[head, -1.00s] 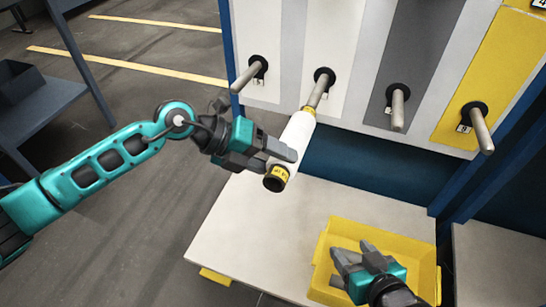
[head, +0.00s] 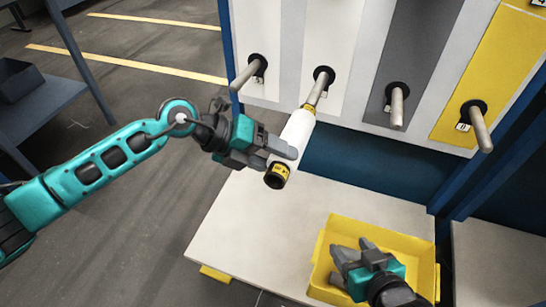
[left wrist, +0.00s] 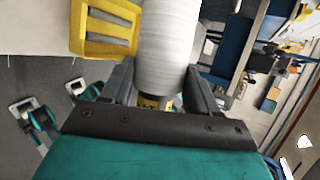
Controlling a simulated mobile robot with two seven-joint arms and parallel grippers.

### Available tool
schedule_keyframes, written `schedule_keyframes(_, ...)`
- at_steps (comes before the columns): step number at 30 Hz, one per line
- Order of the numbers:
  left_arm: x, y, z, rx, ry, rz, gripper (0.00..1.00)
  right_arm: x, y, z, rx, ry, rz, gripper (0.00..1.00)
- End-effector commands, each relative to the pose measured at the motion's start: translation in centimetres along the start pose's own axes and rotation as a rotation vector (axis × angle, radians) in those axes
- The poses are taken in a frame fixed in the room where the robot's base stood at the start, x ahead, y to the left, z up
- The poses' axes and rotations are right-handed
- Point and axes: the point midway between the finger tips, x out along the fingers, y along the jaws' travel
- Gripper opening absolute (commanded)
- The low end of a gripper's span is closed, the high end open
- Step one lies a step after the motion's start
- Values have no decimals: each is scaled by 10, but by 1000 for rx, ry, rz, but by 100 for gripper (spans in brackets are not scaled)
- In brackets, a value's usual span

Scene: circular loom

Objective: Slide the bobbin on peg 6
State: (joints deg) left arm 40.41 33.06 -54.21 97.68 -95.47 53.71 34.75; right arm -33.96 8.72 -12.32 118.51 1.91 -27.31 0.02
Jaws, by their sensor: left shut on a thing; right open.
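The white bobbin (head: 296,132) has a yellow-and-black near end. My left gripper (head: 285,150) is shut around its lower part; the white body also shows between the fingers in the left wrist view (left wrist: 167,45). The bobbin tilts up toward the second peg from the left (head: 318,90), and its far end meets or overlaps the outer part of that peg. I cannot tell how far the peg goes inside. The small peg labels are too blurred to read surely. My right gripper (head: 358,256) is open and empty over the yellow bin.
Bare pegs stand at the far left (head: 246,74), on the grey strip (head: 397,106) and on the yellow strip (head: 480,130). The yellow bin (head: 330,229) sits on a pale shelf (head: 240,225) below the panel. A dark cart (head: 50,105) stands at left.

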Motion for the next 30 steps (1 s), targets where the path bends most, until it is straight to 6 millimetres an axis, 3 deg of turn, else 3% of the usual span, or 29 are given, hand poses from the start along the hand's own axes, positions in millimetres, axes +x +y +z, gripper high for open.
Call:
schedule_keyframes(16, 6, -1, 15, 2, 0, -2, 0, 4, 0, 6, 3, 0, 0, 60)
schedule_keyframes(30, 7, -1, 17, 2, -1, -2, 0, 4, 0, 6, 3, 0, 0, 60)
